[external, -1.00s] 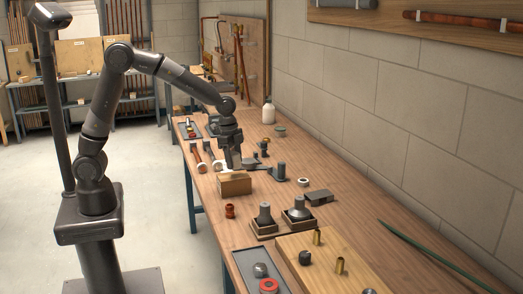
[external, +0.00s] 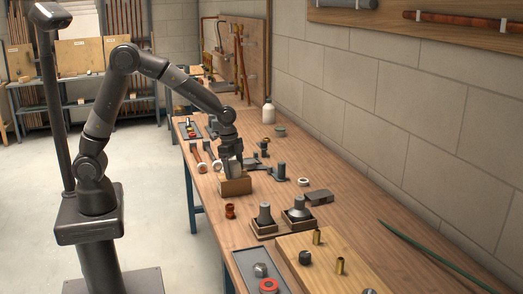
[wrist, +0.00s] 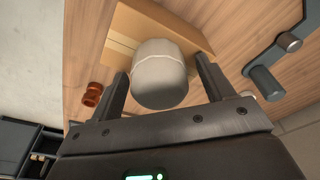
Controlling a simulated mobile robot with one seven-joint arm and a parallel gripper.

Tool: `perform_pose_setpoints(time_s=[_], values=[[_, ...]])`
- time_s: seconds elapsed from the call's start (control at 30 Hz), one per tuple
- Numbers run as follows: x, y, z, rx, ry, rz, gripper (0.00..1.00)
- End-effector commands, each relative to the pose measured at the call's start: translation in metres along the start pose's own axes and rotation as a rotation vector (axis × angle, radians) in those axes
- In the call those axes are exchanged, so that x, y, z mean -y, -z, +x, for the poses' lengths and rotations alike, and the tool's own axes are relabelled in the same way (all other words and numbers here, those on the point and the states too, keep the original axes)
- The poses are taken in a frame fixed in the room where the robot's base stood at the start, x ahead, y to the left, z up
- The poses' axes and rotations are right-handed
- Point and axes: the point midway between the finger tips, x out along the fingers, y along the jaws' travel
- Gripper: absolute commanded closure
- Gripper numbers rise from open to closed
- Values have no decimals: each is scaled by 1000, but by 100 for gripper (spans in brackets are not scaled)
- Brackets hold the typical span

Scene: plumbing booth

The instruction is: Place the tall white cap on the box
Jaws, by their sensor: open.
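The tall white cap (wrist: 160,75) is a pale, rounded cylinder in the middle of the wrist view. It lies between the two spread fingers of my gripper (wrist: 161,72), with gaps visible at both sides. Behind it is the light brown box (wrist: 122,28), and the cap appears to stand on its top; the contact itself is hidden. In the external view my gripper (external: 231,166) is low over the box (external: 235,187), and the gripper largely hides the cap. My gripper is open.
A red-brown fitting (external: 230,211) stands in front of the box. Grey fittings (external: 281,171) lie to its right, and two dark holders with grey parts (external: 264,218) (external: 298,211) stand nearer. Bare wood is free along the right.

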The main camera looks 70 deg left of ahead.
Motion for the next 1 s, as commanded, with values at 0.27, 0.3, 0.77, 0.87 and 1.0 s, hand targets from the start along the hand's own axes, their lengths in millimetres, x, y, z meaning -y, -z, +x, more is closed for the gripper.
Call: perform_pose_setpoints(time_s=[0.27, 0.3, 0.77, 0.87, 1.0], values=[[1, 1, -16, -3, 2, 0, 26], [1, 1, -22, -4, 3, 0, 26], [0, 1, -111, -2, 2, -1, 26], [0, 1, -120, -2, 2, -1, 26], [-4, -8, -132, -9, 13, -23, 26]])
